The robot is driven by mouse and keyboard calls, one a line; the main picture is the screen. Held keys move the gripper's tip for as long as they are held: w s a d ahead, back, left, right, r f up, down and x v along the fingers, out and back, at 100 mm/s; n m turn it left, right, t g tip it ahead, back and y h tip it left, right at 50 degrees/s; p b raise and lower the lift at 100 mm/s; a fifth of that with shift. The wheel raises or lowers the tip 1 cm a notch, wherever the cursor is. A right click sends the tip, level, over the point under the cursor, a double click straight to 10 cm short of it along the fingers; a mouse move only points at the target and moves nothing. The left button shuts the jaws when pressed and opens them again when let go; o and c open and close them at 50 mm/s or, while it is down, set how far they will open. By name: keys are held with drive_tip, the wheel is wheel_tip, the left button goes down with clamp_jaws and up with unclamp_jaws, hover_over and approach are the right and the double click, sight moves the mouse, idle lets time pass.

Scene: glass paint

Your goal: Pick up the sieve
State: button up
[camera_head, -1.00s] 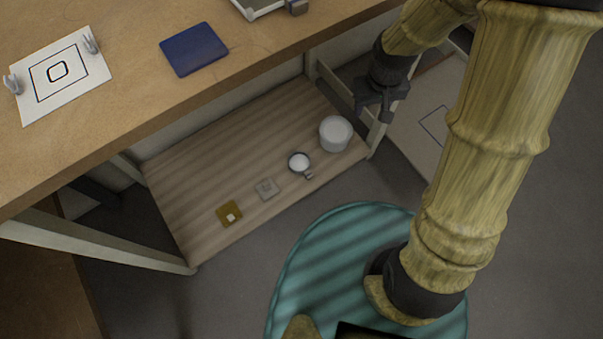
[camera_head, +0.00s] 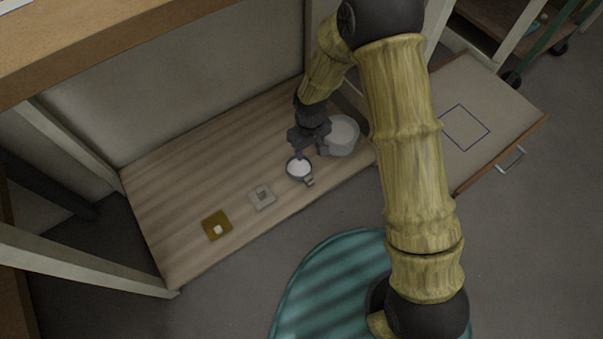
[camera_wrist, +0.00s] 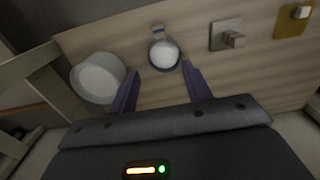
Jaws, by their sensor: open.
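The sieve (camera_head: 299,170) is a small round thing with a dark rim, a white inside and a short grey handle. It lies on the wooden lower shelf (camera_head: 190,170), and its handle points to the lower right in the head view. In the wrist view the sieve (camera_wrist: 163,54) is beyond the fingertips, with its handle pointing away. My gripper (camera_head: 306,150) is over the shelf, just behind the sieve. In the wrist view my gripper (camera_wrist: 158,80) is open, with its two fingers spread and nothing between them. Whether a finger touches the rim I cannot tell.
A white bucket (camera_head: 343,136) stands close to the right of my gripper. A grey plate with a knob (camera_head: 262,197) and a gold plate with a white block (camera_head: 217,226) lie to the left. The table top (camera_head: 120,38) overhangs the shelf, and a table leg (camera_head: 85,262) stands at the front left.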

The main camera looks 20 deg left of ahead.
drive_tip(key=b, duration=0.7)
hover_over(308, 178)
wheel_tip(308, 178, down, 12)
drive_tip(key=shift+r, duration=0.2)
wheel_tip(308, 178, down, 6)
drive_tip(key=b, duration=0.3)
drive_tip(key=shift+b, duration=0.35)
drive_tip(key=shift+r, duration=0.1)
clamp_jaws()
drive_tip(key=shift+r, duration=0.15)
wheel_tip(308, 178, up, 10)
drive_tip(key=p, duration=0.7)
